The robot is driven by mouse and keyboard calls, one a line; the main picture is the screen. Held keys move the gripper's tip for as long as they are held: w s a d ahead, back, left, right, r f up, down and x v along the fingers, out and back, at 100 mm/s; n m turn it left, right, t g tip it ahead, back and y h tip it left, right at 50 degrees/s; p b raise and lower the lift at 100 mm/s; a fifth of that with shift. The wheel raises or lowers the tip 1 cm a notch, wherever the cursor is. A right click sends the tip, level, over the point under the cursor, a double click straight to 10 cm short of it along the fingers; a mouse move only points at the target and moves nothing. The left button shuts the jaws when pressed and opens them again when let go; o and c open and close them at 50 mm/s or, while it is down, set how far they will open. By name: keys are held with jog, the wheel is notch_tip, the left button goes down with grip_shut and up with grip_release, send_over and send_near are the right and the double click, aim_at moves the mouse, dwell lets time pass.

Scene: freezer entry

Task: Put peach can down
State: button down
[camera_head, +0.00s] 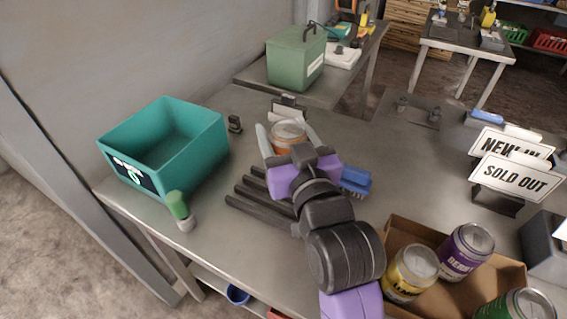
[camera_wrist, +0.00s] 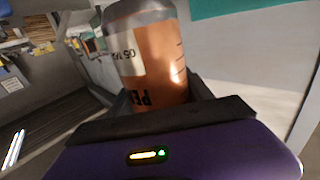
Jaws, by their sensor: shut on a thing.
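The peach can (camera_head: 288,134) is orange with a silver top. My gripper (camera_head: 287,138) is shut on it, one finger on each side, over the far part of the grey metal table (camera_head: 222,240). In the wrist view the can (camera_wrist: 155,65) fills the upper middle, with a white label panel and dark lettering partly readable. My gripper (camera_wrist: 160,100) shows below it as a purple body with dark fingers. I cannot tell whether the can's base touches the table, as my gripper hides it.
An empty teal bin (camera_head: 205,135) stands on the left of the table, with a green-capped bottle (camera_head: 178,208) before it. A cardboard box (camera_head: 455,275) with yellow and purple cans is at right front. Black slats (camera_head: 255,200) and a blue brush (camera_head: 355,181) lie near my arm.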

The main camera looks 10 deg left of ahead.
jog(key=shift+f, duration=3.8)
jog(key=shift+f, duration=0.15)
jog(key=shift+c, duration=2.1)
grip_release()
jog(key=b+v, duration=0.2)
jog(key=v, duration=1)
jog(key=shift+s, duration=0.1)
